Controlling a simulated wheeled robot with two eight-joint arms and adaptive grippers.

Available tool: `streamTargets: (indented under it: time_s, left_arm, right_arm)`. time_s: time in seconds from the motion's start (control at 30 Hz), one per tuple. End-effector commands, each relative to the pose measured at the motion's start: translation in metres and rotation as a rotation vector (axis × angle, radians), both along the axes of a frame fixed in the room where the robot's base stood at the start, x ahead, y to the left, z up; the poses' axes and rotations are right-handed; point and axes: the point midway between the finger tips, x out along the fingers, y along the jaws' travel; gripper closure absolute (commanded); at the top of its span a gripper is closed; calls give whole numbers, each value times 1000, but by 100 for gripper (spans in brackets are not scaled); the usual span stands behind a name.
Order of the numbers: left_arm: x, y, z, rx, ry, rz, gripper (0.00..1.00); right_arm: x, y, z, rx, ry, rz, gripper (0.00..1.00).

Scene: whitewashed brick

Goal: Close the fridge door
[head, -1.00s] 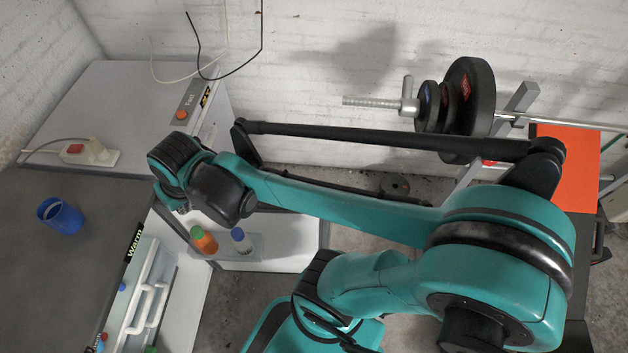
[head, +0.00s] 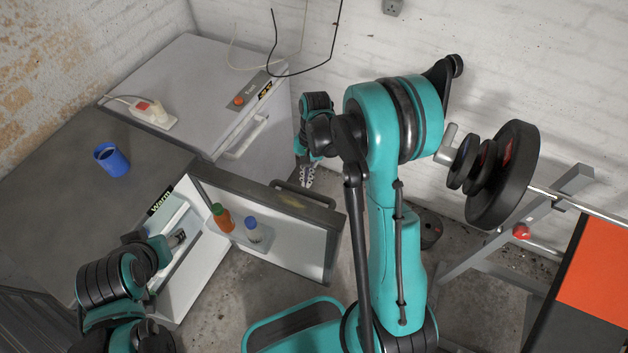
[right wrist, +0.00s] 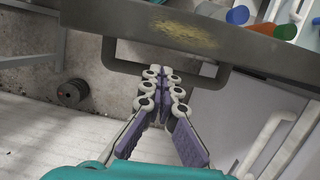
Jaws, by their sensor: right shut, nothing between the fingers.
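The fridge, marked "Warm" (head: 160,200), stands open at the left in the head view. Its white-lined door (head: 300,247) is swung out to the right, with bottles on its inner shelf. The dark door handle (head: 303,192) is on the outer face; it also shows as a loop in the right wrist view (right wrist: 110,55). My right gripper (head: 307,180) is shut and empty on the outer side of the door, its fingertips at the handle loop in the right wrist view (right wrist: 162,72). Contact is unclear. My left gripper (head: 178,238) is by the fridge opening; its jaws are too small to judge.
An orange-capped-green bottle (head: 222,216) and a blue-capped bottle (head: 253,230) stand on the door shelf. A second white appliance (head: 200,75) stands behind. A weight bench with plates (head: 503,175) is at the right.

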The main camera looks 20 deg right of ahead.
Motion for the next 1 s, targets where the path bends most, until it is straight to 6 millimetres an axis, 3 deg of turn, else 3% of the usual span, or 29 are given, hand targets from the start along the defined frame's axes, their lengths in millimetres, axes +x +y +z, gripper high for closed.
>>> streamTargets:
  time_s: [0.2, 0.4, 1.0]
  left_arm:
    - [0, 0, -18, 0, 0, 0, 49]
    - [0, 0, -26, 0, 0, 0, 49]
    - [0, 0, -27, 0, 0, 0, 49]
  right_arm:
    - [-7, 7, -44, 0, -2, 1, 100]
    - [-11, 11, -67, 0, -2, 2, 100]
    - [-12, 15, -72, 0, -2, -2, 100]
